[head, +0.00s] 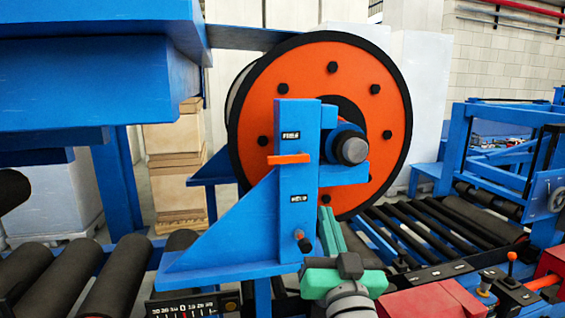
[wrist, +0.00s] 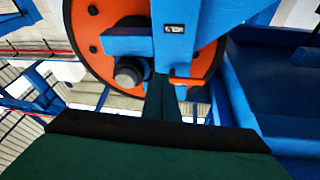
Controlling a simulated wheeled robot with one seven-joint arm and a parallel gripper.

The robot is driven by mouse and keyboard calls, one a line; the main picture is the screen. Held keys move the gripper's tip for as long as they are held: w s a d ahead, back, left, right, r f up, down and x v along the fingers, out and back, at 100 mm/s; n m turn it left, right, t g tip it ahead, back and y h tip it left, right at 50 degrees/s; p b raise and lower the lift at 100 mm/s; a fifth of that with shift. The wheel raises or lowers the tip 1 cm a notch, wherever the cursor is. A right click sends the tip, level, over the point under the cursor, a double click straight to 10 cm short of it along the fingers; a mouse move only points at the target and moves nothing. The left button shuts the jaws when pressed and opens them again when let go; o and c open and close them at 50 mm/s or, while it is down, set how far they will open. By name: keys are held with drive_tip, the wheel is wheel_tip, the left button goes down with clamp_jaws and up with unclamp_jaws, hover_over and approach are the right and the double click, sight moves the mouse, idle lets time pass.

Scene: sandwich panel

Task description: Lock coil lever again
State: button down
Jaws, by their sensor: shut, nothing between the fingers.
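The orange coil lever (head: 288,158) sticks out level from the blue upright stand (head: 297,180), just below its upper label (head: 290,135). A lower label (head: 299,198) sits well beneath the lever; the lettering is too small to read surely. My green gripper (head: 327,215) is shut and empty, with its fingers pointing up beside the stand, below and right of the lever. In the wrist view, the shut fingers (wrist: 163,90) overlap the stand in the picture, and the lever (wrist: 186,81) shows just right of their tips. I cannot tell whether they touch it.
The orange coil disc (head: 340,85) with a dark rim stands behind the stand, its grey shaft end (head: 352,149) jutting out on the right. A small knob (head: 303,240) projects low on the stand. Black rollers (head: 420,235) lie to the right, and a red box (head: 430,303) at front right.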

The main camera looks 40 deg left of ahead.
sight(281, 158)
drive_tip(key=s+a+r+n+g+y, duration=0.1)
drive_tip(key=s+a+r+n, duration=0.1)
drive_tip(key=r, duration=0.3)
drive_tip(key=s+a+r+n+g+y, duration=0.1)
drive_tip(key=s+a+r+n, duration=0.1)
drive_tip(key=r, duration=0.4)
drive_tip(key=shift+s+r+g+y, duration=0.15)
drive_tip(key=shift+s+g+y, duration=0.15)
drive_tip(key=shift+s, duration=0.3)
drive_tip(key=shift+a, duration=0.1)
drive_tip(key=x, duration=1)
drive_tip(key=shift+f, duration=2)
drive_tip(key=shift+a, duration=0.1)
